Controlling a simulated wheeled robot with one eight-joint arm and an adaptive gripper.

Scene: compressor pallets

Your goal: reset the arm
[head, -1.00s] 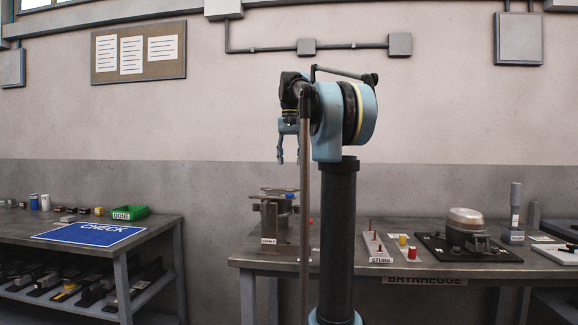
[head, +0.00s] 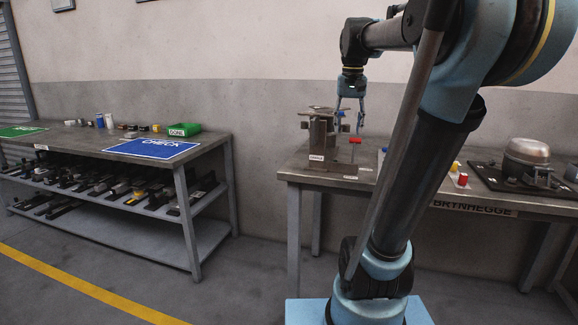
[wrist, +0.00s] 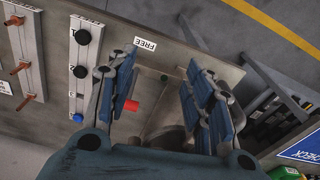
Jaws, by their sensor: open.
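My gripper (head: 350,112) hangs fingers-down from my arm at the right bench, just right of a grey metal fixture (head: 321,135) in the head view. In the wrist view my gripper (wrist: 160,90) has its two blue-padded fingers wide apart, with nothing held between them. Below the fingers is the bench top (wrist: 172,62), with a red part (wrist: 132,105) beside the left finger. A label reading FREE (wrist: 146,44) lies on the bench beyond the fingertips.
The right bench also holds a dark board with a domed metal compressor (head: 527,152). The floor between the benches is clear.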

